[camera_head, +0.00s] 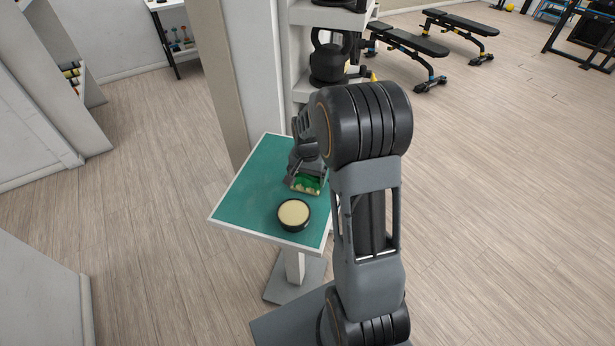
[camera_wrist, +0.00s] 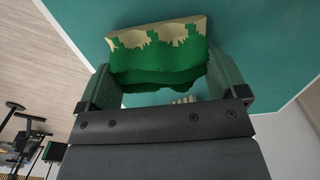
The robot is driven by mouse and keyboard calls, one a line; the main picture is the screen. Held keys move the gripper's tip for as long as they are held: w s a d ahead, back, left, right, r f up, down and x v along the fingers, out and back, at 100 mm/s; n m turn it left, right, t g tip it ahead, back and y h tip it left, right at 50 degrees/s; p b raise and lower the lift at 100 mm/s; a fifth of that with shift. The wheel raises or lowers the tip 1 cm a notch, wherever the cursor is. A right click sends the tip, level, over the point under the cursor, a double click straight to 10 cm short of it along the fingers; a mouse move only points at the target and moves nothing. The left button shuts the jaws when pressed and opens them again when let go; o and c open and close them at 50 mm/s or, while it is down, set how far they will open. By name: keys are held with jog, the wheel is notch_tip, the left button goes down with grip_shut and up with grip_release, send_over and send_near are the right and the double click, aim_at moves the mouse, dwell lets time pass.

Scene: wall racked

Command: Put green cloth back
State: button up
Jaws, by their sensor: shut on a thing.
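The green cloth (camera_wrist: 158,62) is a folded, wavy piece with a cream edge and jagged green pattern. It lies between the two fingers of my gripper (camera_wrist: 165,78), which are shut on it. In the head view the cloth (camera_head: 308,185) shows as a small green and cream patch at the fingertips of my gripper (camera_head: 304,188), over the teal top of a small table (camera_head: 250,205). I cannot tell whether the cloth touches the table top. Part of the cloth is hidden behind the gripper.
A round black container with a cream top (camera_head: 294,214) stands on the table's front part, close to the gripper. The table's left part is bare. A white rack with black kettlebells (camera_head: 329,60) stands just behind.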

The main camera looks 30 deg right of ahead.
aim_at(308, 176)
jog(key=shift+f, duration=0.4)
jog(key=o, duration=0.5)
jog(key=shift+f, duration=0.35)
notch_tip(308, 176, up, 14)
jog(key=b, duration=0.2)
jog(key=s+a+n+t, duration=0.1)
jog(key=s+a+n, duration=0.2)
jog(key=s, duration=0.2)
jog(key=s+a+n+t, duration=0.1)
jog(key=s+a+n, duration=0.1)
jog(key=s, duration=0.3)
jog(key=s+a+r+n+t, duration=0.1)
jog(key=s+a+n+t, duration=0.1)
jog(key=s, duration=0.4)
jog(key=shift+a+n, duration=0.8)
jog(key=shift+a, duration=0.35)
